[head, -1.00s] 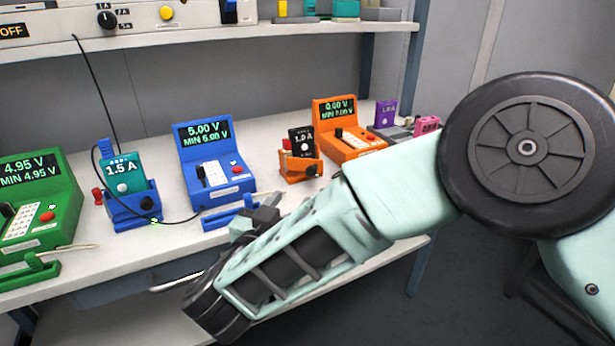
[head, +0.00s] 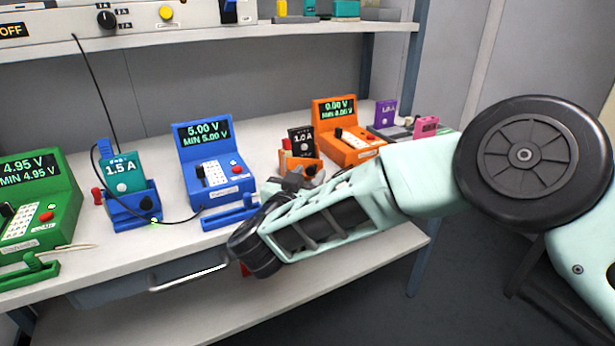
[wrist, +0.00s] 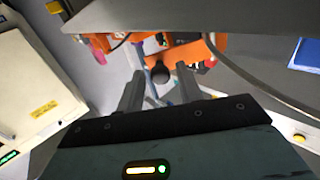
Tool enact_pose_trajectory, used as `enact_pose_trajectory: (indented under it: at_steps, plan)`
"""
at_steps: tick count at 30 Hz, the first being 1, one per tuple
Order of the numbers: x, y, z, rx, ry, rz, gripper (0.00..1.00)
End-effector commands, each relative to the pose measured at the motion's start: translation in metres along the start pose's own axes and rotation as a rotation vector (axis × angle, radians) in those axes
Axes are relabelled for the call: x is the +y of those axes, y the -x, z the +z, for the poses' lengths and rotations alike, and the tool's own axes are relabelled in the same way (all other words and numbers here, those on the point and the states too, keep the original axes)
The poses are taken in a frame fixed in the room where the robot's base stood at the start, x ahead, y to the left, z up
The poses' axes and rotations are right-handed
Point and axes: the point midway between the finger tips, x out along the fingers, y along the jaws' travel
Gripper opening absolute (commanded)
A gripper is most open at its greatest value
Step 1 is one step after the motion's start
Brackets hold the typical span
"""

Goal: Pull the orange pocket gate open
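The orange tester (head: 350,150) stands on the bench right of centre in the head view, its screen reading 0.00 V. Left of it an orange holder (head: 291,160) carries a black 1.0 A cell (head: 301,142). The orange pocket gate cannot be made out in the head view; my arm covers the area in front of the tester. In the wrist view orange parts (wrist: 188,52) lie beyond my gripper, with a dark round knob (wrist: 160,74) in front of them. My gripper (wrist: 160,88) is open, its two fingers apart with the knob showing between them. Contact cannot be told.
A blue tester (head: 215,165) with a blue gate bar (head: 230,215) stands to the left, beside a blue holder (head: 130,205) with a teal cell. A green tester (head: 40,200) is farther left. Purple (head: 385,112) and pink (head: 426,126) items stand at the right. A shelf (head: 250,35) runs above.

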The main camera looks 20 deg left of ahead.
Motion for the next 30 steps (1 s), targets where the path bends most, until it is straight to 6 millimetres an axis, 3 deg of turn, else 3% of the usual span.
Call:
enact_pose_trajectory:
  at_steps: [1, 3, 4, 26, 27, 29, 30]
  plan:
    - [0.0, 0.0001, 0.0, 0.0, 0.0, 0.0, 0.21]
    - [0.0, 0.0002, 0.0, 0.0, 0.0, 0.0, 0.01]
    - [0.0, 0.0002, 0.0, 0.0, 0.0, 0.0, 0.0]
    - [-0.008, 0.01, -0.0003, 0.014, 0.013, 0.137, 0.0]
    - [-0.008, 0.01, -0.0003, 0.014, 0.013, 0.137, 0.23]
    - [-0.008, 0.01, -0.0003, 0.014, 0.013, 0.137, 0.4]
    - [-0.0079, 0.01, -0.0003, 0.014, 0.013, 0.137, 0.43]
